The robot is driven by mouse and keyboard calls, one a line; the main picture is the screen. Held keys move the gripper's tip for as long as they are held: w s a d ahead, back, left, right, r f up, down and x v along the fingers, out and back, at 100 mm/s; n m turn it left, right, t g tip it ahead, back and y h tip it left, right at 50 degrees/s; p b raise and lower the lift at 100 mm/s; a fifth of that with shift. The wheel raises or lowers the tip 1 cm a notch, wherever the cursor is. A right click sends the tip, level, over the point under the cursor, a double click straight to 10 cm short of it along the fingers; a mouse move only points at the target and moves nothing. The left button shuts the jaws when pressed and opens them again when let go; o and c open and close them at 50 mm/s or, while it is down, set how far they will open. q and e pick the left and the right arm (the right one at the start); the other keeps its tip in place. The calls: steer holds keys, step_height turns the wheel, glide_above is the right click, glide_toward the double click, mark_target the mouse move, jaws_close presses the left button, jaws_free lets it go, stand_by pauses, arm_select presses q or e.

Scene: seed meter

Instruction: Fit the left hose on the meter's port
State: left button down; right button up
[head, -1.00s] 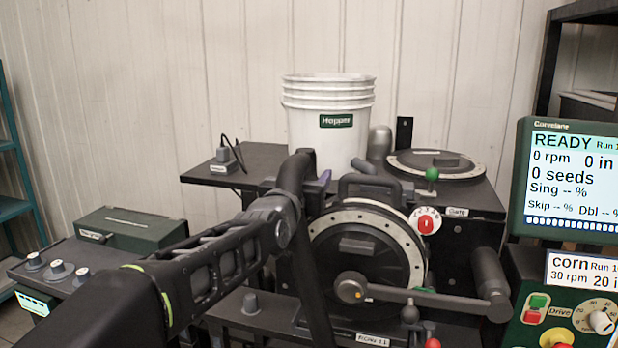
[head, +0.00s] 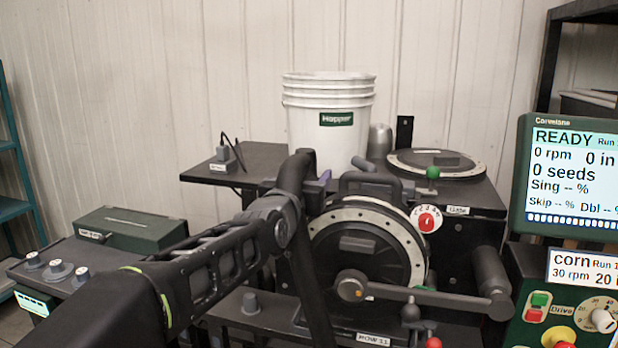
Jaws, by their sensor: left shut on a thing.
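The meter (head: 330,245) is a round dark housing with a pale bolted ring, in the middle of the head view. My left gripper (head: 277,219) reaches in from the lower left, in front of the meter's left side. It is shut on a thick black hose (head: 295,183). The hose's upper part stands nearly upright, with its top at the meter's upper left. Its lower part (head: 312,295) runs down past the meter's front. The port cannot be made out; the hose and gripper cover that area. Whether the hose touches the meter cannot be told. My right gripper is not in view.
A white hopper bucket (head: 328,125) stands behind the meter. A crank arm (head: 430,294) crosses the meter's lower front. A red dial (head: 426,220) sits at its upper right. A monitor (head: 573,180) and drive panel (head: 540,318) stand right; a green box (head: 130,228) lies left.

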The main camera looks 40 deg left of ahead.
arm_select(q)
steer(key=shift+f, duration=0.25)
steer(key=shift+c, duration=2.4)
jaws_free()
steer(key=shift+f, duration=0.1)
steer(key=shift+b, duration=0.3)
steer(key=b+v, duration=0.2)
steer(key=v, duration=0.5)
steer(key=shift+s, duration=0.4)
steer(key=shift+d, duration=0.1)
